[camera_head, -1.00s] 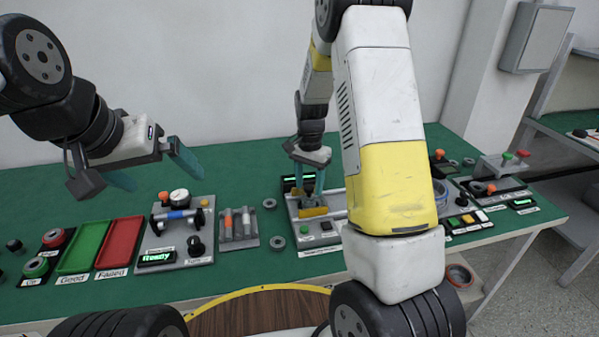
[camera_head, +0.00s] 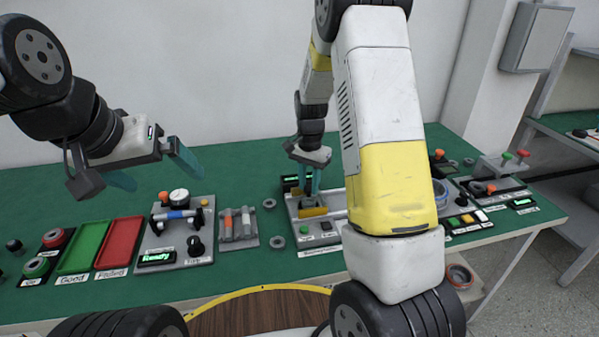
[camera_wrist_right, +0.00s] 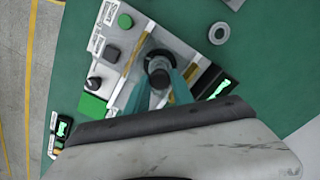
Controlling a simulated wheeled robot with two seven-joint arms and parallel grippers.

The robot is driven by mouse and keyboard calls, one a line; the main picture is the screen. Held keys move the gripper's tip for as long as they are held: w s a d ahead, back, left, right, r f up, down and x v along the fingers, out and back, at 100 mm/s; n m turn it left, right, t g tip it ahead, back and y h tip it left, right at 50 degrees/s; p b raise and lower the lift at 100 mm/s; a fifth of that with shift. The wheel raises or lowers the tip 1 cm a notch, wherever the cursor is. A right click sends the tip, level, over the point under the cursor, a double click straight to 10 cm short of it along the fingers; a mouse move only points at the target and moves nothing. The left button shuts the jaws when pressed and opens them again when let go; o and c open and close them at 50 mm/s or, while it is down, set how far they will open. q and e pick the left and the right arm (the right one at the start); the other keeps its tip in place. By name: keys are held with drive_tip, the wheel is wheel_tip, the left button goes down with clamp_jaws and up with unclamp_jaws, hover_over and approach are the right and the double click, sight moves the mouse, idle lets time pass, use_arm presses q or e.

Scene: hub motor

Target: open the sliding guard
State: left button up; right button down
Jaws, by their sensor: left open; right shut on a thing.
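The guard station (camera_head: 290,207) is a light grey unit at the middle of the green table. Its sliding guard appears to be the part with yellow edges (camera_head: 313,212); one yellow edge also shows in the right wrist view (camera_wrist_right: 136,57). A dark round knob (camera_wrist_right: 159,72) stands between these edges. My right gripper (camera_head: 308,192) points down over the station, its teal fingers (camera_wrist_right: 164,85) shut on the knob. My arm hides the station's right part in the head view. My left gripper (camera_head: 152,172) is open and empty, above the table at the left.
Left of the station are a holder with several small cylinders (camera_head: 238,240), a gauge fixture (camera_head: 180,256), and red (camera_head: 119,243) and green (camera_head: 84,246) trays. Grey rings (camera_head: 269,203) lie beside the station. More control units (camera_head: 466,219) stand at the right.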

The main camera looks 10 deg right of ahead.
idle(0.8)
drive_tip(key=d, duration=0.8)
drive_tip(key=shift+w+d, duration=0.25)
drive_tip(key=shift+d, duration=0.05)
drive_tip(key=c, duration=1.1)
unclamp_jaws()
wheel_tip(320, 180, up, 8)
drive_tip(key=shift+s, duration=0.1)
